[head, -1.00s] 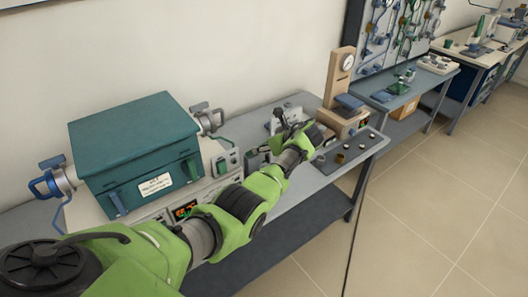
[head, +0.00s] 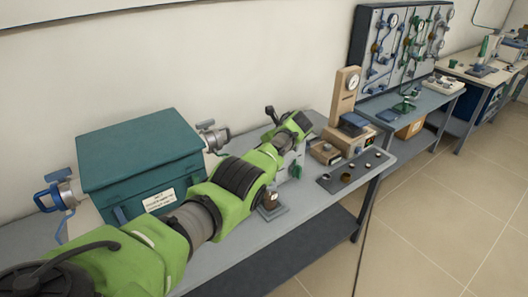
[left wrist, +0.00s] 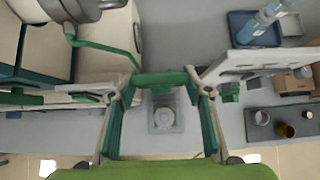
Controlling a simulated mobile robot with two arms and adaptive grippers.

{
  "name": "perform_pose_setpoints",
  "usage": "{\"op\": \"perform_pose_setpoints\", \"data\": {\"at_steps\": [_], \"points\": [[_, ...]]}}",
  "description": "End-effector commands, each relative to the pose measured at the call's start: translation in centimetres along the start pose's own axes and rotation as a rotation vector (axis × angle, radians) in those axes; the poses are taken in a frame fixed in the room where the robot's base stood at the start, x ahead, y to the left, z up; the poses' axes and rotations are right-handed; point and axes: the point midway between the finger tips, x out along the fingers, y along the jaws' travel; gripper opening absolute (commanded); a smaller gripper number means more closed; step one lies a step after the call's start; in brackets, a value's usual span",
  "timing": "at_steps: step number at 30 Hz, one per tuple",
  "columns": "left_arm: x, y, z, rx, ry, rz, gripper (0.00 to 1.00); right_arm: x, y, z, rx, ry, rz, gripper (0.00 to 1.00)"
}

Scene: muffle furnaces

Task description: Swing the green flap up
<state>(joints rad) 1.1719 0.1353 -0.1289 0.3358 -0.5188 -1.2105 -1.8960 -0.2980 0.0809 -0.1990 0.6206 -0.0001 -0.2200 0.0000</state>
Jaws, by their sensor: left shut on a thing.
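The green flap shows in the left wrist view as a short green crosspiece (left wrist: 160,78). A thin green rod runs from its left end up toward a silver cylindrical fitting (left wrist: 95,8). My left gripper (left wrist: 160,88) has one finger at each end of the crosspiece and is shut on it. The exact contact at the fingertips is too small to make out. In the head view my left arm reaches across the bench, and its wrist hides the fingers and the flap. My right gripper is in neither view.
A teal furnace box (head: 140,160) stands at the left of the bench, close to my arm. A white panel with a green knob (head: 297,170) stands beside my wrist. A gauge stand (head: 345,95) and a dark tray with small cups (head: 350,175) are further right.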

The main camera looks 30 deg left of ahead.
Motion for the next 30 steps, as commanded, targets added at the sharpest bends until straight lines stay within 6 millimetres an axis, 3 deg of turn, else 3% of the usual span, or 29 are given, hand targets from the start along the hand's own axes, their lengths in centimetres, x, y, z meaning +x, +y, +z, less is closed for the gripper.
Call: {"op": "perform_pose_setpoints", "data": {"at_steps": [1, 9, 10, 11, 23, 30], "points": [[-0.3, -0.1, 1.6, -0.006, -0.026, -0.009, 0.07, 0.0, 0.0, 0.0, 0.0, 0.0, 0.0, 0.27], [-0.4, -0.2, 1.7, -0.007, -0.028, -0.011, 0.07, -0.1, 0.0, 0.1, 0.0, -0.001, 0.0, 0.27], [-0.4, -0.2, 1.7, -0.007, -0.028, -0.011, 0.53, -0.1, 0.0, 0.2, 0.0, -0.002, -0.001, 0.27], [-0.4, -0.2, 1.6, -0.006, -0.028, -0.01, 0.61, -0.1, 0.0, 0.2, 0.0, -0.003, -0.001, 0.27], [-0.2, -0.1, 0.8, -0.003, -0.015, -0.005, 0.62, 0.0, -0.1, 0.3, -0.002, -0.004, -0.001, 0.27], [-1.4, -0.2, 0.8, -0.003, -0.016, -0.005, 0.62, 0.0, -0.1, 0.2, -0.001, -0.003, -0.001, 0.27]]}}
